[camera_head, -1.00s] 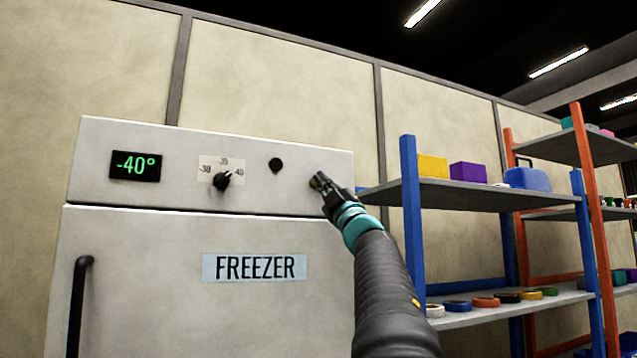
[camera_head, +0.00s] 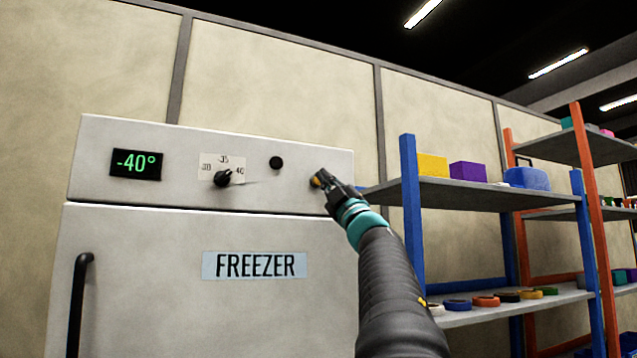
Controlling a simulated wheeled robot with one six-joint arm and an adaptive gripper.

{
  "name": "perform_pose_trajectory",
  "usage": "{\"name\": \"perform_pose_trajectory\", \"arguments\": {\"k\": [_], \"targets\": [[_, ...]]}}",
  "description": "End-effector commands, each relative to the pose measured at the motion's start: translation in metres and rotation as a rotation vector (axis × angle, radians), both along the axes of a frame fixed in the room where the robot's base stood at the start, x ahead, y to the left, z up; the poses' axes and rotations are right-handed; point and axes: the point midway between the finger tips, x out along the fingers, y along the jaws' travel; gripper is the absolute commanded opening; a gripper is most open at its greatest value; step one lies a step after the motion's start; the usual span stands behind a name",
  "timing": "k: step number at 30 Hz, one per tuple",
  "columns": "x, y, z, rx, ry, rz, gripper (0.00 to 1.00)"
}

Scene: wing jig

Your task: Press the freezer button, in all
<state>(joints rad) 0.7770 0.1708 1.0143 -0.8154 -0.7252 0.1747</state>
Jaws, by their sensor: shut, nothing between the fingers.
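The freezer (camera_head: 150,280) is a pale cabinet with a FREEZER label (camera_head: 254,265). Its upper panel has a display (camera_head: 136,164) reading -40° in green, a black dial (camera_head: 222,178) with marks around it, and a round black button (camera_head: 276,163). My gripper (camera_head: 322,182) is shut and empty at the panel's right end, right of and below the round black button and apart from it. A small dark shape with an orange spot shows at the fingertips; I cannot tell whether it is a second button partly hidden there. Whether the tips touch the panel is unclear.
A black door handle (camera_head: 80,305) stands out at the freezer's lower left. Right of my arm is a blue-post shelf unit (camera_head: 480,192) with boxes and rings; an orange-post shelf (camera_head: 580,148) is beyond it. A panelled wall (camera_head: 280,80) runs behind.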

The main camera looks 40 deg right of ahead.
Motion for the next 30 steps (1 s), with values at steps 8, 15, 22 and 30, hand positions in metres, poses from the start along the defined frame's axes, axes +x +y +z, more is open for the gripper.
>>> {"name": "perform_pose_trajectory", "arguments": {"k": [8, 15, 22, 30], "targets": [[-0.001, 0.000, 0.000, 0.001, 0.000, -0.001, 0.00], [-0.015, 0.003, -0.001, 0.001, 0.000, -0.001, 0.00], [-0.034, 0.007, -0.001, 0.001, -0.001, -0.002, 0.00], [-0.049, 0.011, 0.000, 0.001, 0.000, 0.000, 0.00]]}}
